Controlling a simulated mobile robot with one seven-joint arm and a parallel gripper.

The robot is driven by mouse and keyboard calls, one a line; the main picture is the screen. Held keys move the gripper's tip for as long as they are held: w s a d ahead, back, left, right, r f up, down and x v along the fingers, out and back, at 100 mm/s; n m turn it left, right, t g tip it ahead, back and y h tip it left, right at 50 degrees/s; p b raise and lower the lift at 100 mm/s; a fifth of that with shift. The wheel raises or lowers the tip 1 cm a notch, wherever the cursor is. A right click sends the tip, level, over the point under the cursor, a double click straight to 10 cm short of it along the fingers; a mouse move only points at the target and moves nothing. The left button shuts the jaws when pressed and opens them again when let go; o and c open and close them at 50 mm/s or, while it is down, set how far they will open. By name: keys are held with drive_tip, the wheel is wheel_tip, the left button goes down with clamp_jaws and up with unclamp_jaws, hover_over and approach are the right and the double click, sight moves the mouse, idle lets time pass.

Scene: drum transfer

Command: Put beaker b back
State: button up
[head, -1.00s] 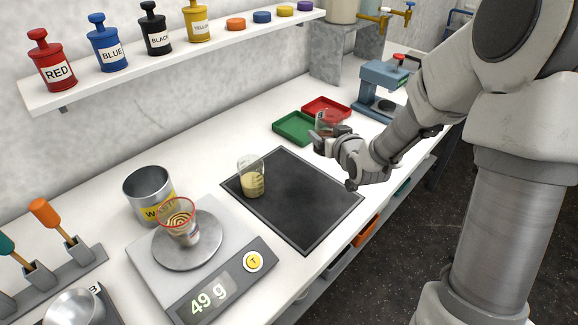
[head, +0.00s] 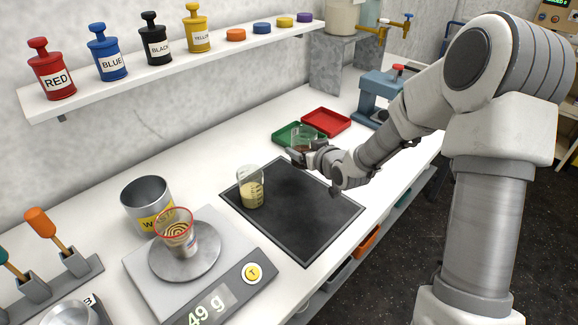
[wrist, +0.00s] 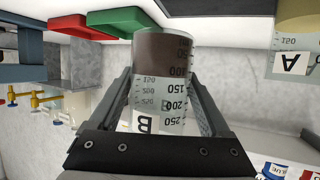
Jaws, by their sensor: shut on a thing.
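Beaker b (head: 303,135) is a clear graduated glass with dark brown contents.
A beaker marked A (head: 250,188) with cream contents stands on the mat's left part. Green (head: 284,137) and red (head: 327,122) trays lie behind. A scale (head: 220,268) bears a patterned cup (head: 178,238); a waste can (head: 146,198) stands beside it. The mat's middle is clear.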

drive_tip(key=a+f, duration=0.1)
drive_tip(key=w+a, duration=0.1)
drive_tip(key=w+a+f, duration=0.1)
drive_tip(key=a, duration=0.1)
drive_tip(key=shift+w+f, duration=0.2)
drive_tip(key=shift+f, duration=2.1)
drive_tip(key=shift+f+b, duration=0.3)
drive_tip(key=shift+b, duration=0.05)
drive_tip(key=o, duration=1.5)
drive_tip(key=shift+r, duration=0.1)
drive_tip(key=shift+c, duration=0.2)
drive_tip(key=shift+r, duration=0.15)
